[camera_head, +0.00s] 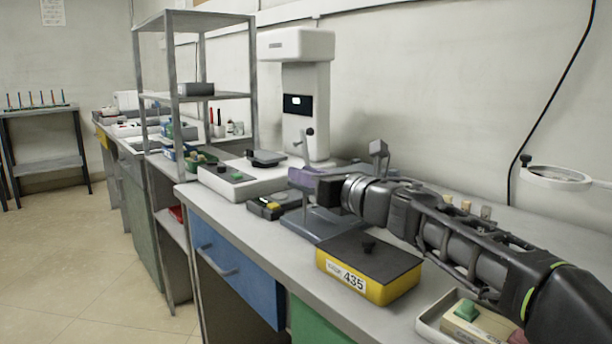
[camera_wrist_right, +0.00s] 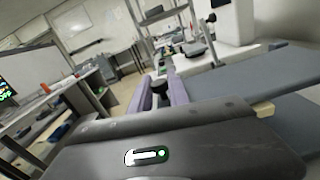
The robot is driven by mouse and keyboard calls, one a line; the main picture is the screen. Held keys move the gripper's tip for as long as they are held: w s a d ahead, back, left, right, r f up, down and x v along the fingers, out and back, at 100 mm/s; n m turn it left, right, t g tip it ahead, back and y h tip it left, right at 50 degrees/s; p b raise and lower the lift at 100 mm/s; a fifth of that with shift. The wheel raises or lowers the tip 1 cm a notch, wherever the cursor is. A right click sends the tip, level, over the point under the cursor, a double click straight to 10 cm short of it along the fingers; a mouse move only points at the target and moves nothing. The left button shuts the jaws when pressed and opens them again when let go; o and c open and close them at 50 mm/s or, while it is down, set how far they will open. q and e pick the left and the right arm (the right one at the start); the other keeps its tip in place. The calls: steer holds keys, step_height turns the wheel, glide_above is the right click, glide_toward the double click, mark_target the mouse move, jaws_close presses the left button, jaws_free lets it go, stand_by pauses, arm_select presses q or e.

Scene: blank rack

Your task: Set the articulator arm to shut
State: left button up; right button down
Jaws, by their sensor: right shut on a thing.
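The articulator stands on the bench, with a flat blue-grey base (camera_head: 322,226) and a thin upright arm with a dark knob (camera_head: 309,132) on top. My right gripper (camera_head: 303,178) reaches in from the right, its purple fingers around the middle of that arm, below the knob. In the right wrist view the two purple fingers (camera_wrist_right: 163,92) close on a dark round part between them. Blue-grey flat surfaces show at the right there. The gripper hides part of the articulator. My left gripper is in neither view.
A yellow box labelled 435 (camera_head: 366,270) stands in front of the articulator, below my right arm. A white machine (camera_head: 297,90) and a small dark device (camera_head: 273,205) stand close by on the left. A tray (camera_head: 432,322) lies at the front right.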

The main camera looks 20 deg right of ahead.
steer(key=c, duration=1.3)
jaws_free()
steer(key=shift+f, duration=0.1)
steer(key=p+v, duration=0.1)
steer(key=v, duration=0.6)
steer(key=shift+s+d, duration=0.1)
steer(key=shift+s, duration=0.3)
